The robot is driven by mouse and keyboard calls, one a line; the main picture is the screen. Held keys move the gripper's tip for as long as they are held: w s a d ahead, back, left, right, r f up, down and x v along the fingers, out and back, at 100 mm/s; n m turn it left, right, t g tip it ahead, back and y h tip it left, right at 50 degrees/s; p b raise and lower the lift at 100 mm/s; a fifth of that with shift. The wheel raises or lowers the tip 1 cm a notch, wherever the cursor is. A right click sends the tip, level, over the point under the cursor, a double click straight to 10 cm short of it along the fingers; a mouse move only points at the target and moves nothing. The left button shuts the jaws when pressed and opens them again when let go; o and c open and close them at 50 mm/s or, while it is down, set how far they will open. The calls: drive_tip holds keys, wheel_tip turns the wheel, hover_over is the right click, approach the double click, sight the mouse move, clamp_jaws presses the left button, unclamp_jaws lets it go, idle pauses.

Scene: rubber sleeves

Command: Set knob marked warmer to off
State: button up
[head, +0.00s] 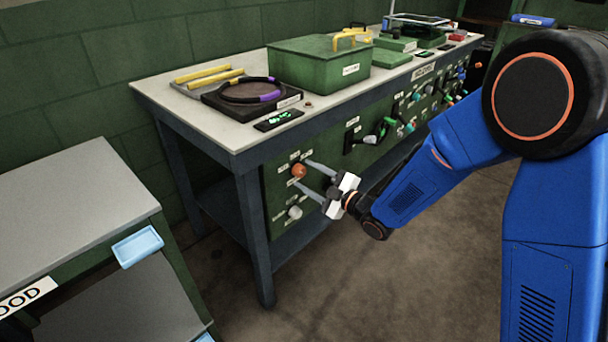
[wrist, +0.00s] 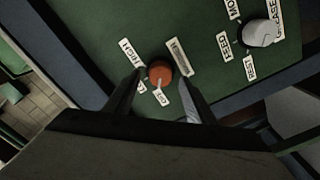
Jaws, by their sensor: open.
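An orange-red knob (head: 299,171) sits on the green front panel of the bench, near its left end. In the wrist view the knob (wrist: 159,72) has white labels around it. One reads HIGH and a small one seems to read OFF; the label at its upper right is too blurred to read. My gripper (head: 314,178) is open in front of the panel. In the wrist view its two fingers (wrist: 160,88) stand on either side of the orange knob, with a gap to each side. I cannot tell whether they reach its depth.
A white knob (wrist: 259,33) with labels such as FEED and REST is on the same panel, below the orange one in the head view (head: 295,212). A black handle (head: 349,141) and several more controls lie farther right. A grey cabinet (head: 75,200) stands at left.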

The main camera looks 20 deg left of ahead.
drive_tip(key=v, duration=1.5)
drive_tip(key=shift+d+f, duration=0.1)
